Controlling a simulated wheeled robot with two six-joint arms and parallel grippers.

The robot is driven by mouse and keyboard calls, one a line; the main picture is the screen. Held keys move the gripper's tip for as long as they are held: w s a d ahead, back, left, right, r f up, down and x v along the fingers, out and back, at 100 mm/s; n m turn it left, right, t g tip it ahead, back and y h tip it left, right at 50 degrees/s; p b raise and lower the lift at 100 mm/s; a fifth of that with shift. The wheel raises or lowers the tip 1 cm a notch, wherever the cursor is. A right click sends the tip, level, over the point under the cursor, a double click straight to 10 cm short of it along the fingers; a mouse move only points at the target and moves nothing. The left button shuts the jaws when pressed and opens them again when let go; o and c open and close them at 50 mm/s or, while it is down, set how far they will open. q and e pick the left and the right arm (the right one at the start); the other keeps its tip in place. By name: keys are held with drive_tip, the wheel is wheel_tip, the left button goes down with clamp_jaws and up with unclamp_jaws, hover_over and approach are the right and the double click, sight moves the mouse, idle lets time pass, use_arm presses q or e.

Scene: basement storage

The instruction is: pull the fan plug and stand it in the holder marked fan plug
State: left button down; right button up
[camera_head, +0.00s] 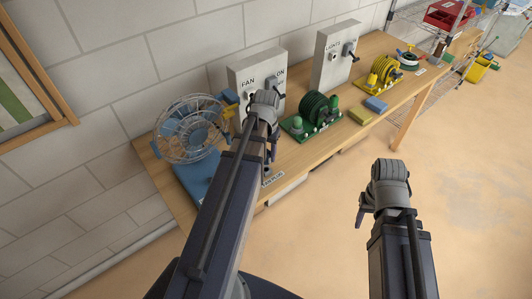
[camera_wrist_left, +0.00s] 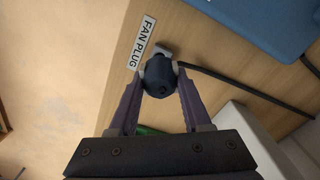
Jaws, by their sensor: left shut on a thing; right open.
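My left gripper (camera_head: 272,154) is over the bench by the label. In the left wrist view it is shut on the dark blue fan plug (camera_wrist_left: 158,76), which has a black cord (camera_wrist_left: 240,88) running off to the right. The FAN PLUG label (camera_wrist_left: 143,42) lies on the wood close by, and a small grey piece (camera_wrist_left: 164,50), perhaps the holder, shows just behind the plug. I cannot tell whether the plug is seated in it. The label also shows in the head view (camera_head: 273,178). My right gripper (camera_head: 364,208) is open and empty, away from the bench.
The blue fan (camera_head: 192,130) stands at the bench's left. The grey FAN box (camera_head: 246,80) and LIGHT box (camera_head: 333,58) stand behind. The floor (camera_head: 470,190) in front is clear.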

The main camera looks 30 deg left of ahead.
sight(266, 162)
use_arm(q)
drive_tip(key=shift+f+b, duration=0.8)
drive_tip(key=shift+f, duration=0.35)
drive_tip(key=shift+f+b, duration=1.5)
idle(0.4)
drive_tip(key=shift+c, duration=1.4)
unclamp_jaws()
drive_tip(key=shift+r, duration=0.15)
wheel_tip(266, 162, up, 8)
drive_tip(key=p, duration=0.8)
drive_tip(key=shift+f, duration=0.2)
drive_tip(key=s+d+m, duration=0.2)
drive_tip(key=s+d, duration=0.2)
drive_tip(key=d, duration=0.8)
drive_tip(key=s+d+m+y, duration=0.1)
drive_tip(key=s+d+m, duration=0.2)
drive_tip(key=d, duration=1)
drive_tip(key=shift+s, duration=0.45)
